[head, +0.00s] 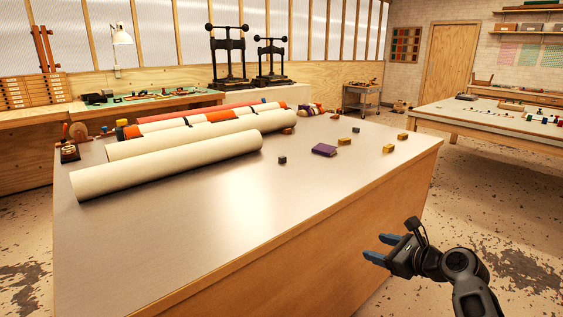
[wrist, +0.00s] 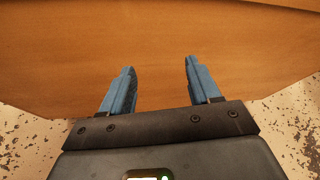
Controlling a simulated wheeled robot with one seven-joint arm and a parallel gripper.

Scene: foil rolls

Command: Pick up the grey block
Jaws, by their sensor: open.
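A small dark grey block (head: 283,160) sits on the grey tabletop, just right of the near cream roll's end. A second small dark block (head: 355,129) sits further back to the right; its exact colour is hard to tell. My gripper (head: 376,247) is off the table's near right side, in front of the wooden side panel and apart from the blocks. Its two blue fingers are spread with nothing between them. In the wrist view my gripper (wrist: 159,66) faces the plain wooden panel (wrist: 155,35), and no block shows there.
Long cream rolls (head: 180,163) lie across the table's left part, with colourful rolls behind. A purple block (head: 324,150) and several yellow blocks (head: 389,149) lie towards the right. The table's (head: 230,235) near part is bare. Its near edge stands between my gripper and the blocks.

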